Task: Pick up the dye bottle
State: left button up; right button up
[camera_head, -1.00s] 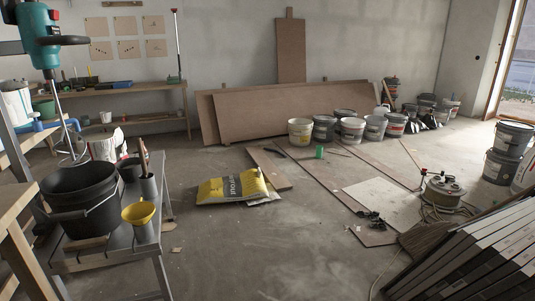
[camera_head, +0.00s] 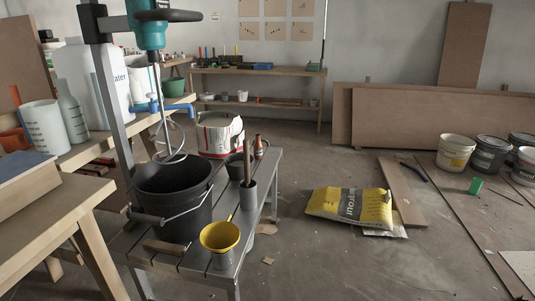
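A small reddish-brown bottle (camera_head: 258,147) stands upright at the far end of the grey slatted bench (camera_head: 262,185), behind a dark pot (camera_head: 235,168). It looks like the dye bottle, but its label is too small to read. Neither of my grippers is in view.
On the bench's near part stand a large black bucket (camera_head: 172,205) under a teal mixer (camera_head: 148,32) and a yellow funnel (camera_head: 220,237). A table at left holds a measuring jug (camera_head: 42,128) and water container (camera_head: 92,85).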

aim_at(259, 146)
jog(key=i+l+u, duration=0.15)
jog(key=u, duration=0.35)
jog(key=i+l+u, duration=0.15)
jog(key=l+u, duration=0.15)
jog(key=u, duration=0.15)
jog(key=i+l+u, duration=0.1)
jog(key=l+u, duration=0.15)
jog(key=u, duration=0.25)
jog(key=l+u, duration=0.3)
jog(key=u, duration=0.15)
